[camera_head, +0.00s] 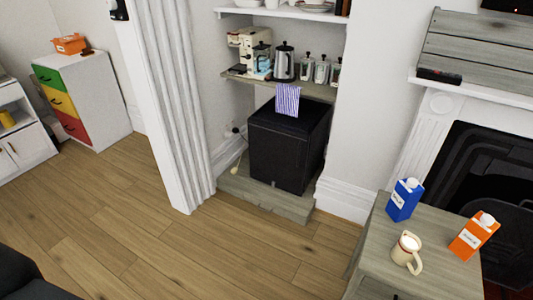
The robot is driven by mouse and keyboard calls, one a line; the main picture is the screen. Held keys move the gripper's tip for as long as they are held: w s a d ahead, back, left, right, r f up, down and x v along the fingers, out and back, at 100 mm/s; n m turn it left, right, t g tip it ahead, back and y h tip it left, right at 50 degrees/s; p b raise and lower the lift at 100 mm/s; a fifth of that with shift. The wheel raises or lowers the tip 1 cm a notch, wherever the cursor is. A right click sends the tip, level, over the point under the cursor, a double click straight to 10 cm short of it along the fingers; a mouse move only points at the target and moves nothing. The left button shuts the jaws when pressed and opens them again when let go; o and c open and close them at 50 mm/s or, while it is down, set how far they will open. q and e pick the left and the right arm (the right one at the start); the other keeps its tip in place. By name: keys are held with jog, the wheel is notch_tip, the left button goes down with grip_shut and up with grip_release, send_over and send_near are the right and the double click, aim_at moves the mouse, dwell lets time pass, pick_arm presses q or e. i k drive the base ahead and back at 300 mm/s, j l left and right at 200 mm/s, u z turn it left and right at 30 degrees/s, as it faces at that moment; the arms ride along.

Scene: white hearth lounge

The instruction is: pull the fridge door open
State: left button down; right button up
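The fridge (283,153) is a small black box-shaped unit in the alcove at the centre of the head view. It stands on a low grey wooden plinth (262,197). Its front looks closed, and I cannot make out a handle. A blue and white striped cloth (287,100) hangs in front of the shelf just above the fridge, near its top. Neither of my grippers shows in this view.
A grey wooden table (430,262) at the lower right carries a blue carton (404,200), an orange carton (474,237) and a mug (407,252). A white pillar (166,110) flanks the alcove on the left. The wood floor (190,250) before the fridge is clear.

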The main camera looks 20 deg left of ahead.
aim_at(279, 154)
jog(key=i+j+u, duration=0.2)
jog(key=j+u, duration=0.25)
jog(key=i+j+u, duration=0.2)
jog(key=u, duration=0.3)
jog(key=i+j+z, duration=0.15)
jog(key=i+j, duration=0.15)
jog(key=i, duration=0.2)
jog(key=i+j+z, duration=0.2)
jog(key=i+j, duration=0.15)
jog(key=i, duration=0.2)
jog(key=i+l+z, duration=0.1)
jog(key=i+z, duration=0.15)
jog(key=z, duration=0.15)
jog(key=i+z, duration=0.55)
jog(key=z, duration=0.25)
jog(key=i+z, duration=0.4)
jog(key=i+j+z, duration=0.1)
jog(key=i+z, duration=0.35)
